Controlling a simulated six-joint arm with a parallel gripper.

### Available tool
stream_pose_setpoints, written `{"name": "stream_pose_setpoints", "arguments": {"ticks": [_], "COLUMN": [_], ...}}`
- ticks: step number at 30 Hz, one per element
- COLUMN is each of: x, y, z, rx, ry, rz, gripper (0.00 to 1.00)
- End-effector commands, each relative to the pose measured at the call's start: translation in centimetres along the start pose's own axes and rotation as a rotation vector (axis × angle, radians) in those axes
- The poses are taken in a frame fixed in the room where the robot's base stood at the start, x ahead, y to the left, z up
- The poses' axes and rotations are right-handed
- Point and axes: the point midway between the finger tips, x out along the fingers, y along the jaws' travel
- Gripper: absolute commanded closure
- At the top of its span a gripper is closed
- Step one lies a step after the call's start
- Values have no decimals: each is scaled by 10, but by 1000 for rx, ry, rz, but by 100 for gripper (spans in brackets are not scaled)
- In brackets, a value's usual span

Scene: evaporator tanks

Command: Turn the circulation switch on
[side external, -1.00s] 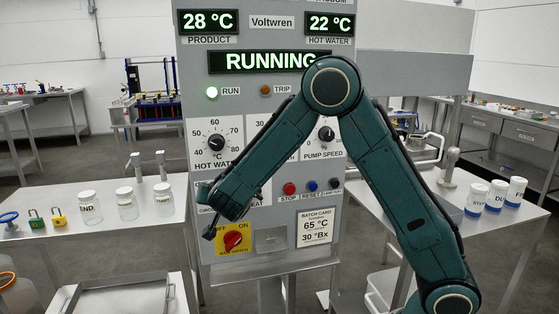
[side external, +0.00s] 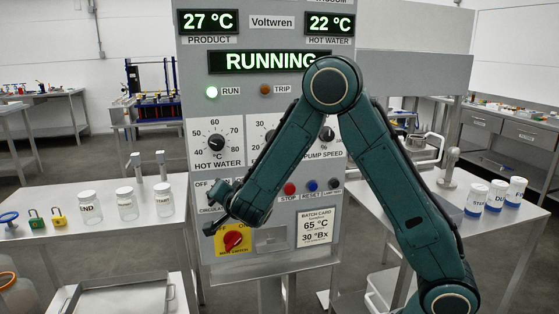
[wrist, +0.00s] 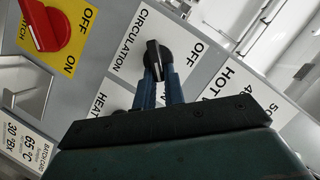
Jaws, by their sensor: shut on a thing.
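The circulation switch (wrist: 154,56) is a black knob on a white plate in the wrist view. Its bar runs roughly up and down that picture. The word OFF is printed to its right and CIRCULATION to its left; an ON mark cannot be seen. My gripper (wrist: 160,76) is shut on the knob, with its blue fingers at the lower part of it. In the side view my gripper (side external: 216,202) is at the panel's lower left, and my arm hides the switch there. Part of the CIRCULATION label (side external: 208,210) shows.
The red main switch (side external: 233,240) on its yellow plate is just below my gripper. Stop and reset buttons (side external: 312,186) are to the right. Jars (side external: 128,207) stand on the left table and white-and-blue containers (side external: 495,196) on the right one. The display (side external: 268,61) reads RUNNING.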

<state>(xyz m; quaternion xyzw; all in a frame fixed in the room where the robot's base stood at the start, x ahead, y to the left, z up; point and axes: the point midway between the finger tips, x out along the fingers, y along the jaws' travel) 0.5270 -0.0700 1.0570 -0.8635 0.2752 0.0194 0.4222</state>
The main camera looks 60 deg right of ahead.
Motion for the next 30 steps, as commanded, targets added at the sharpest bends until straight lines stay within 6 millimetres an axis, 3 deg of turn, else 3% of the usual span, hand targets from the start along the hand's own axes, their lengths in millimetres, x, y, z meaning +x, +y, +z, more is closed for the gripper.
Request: {"name": "stream_pose_setpoints", "arguments": {"ticks": [6, 7, 10, 22, 30], "x": [0, 0, 0, -2, -22], "y": [0, 0, 0, 0, 0], "z": [1, 1, 1, 1, 1], "rx": [1, 1, 0, -1, -2], "ry": [-2, -2, -2, -1, -3], "rz": [1, 1, 1, 0, 0], "gripper": [100, 87, 68, 67, 67]}}
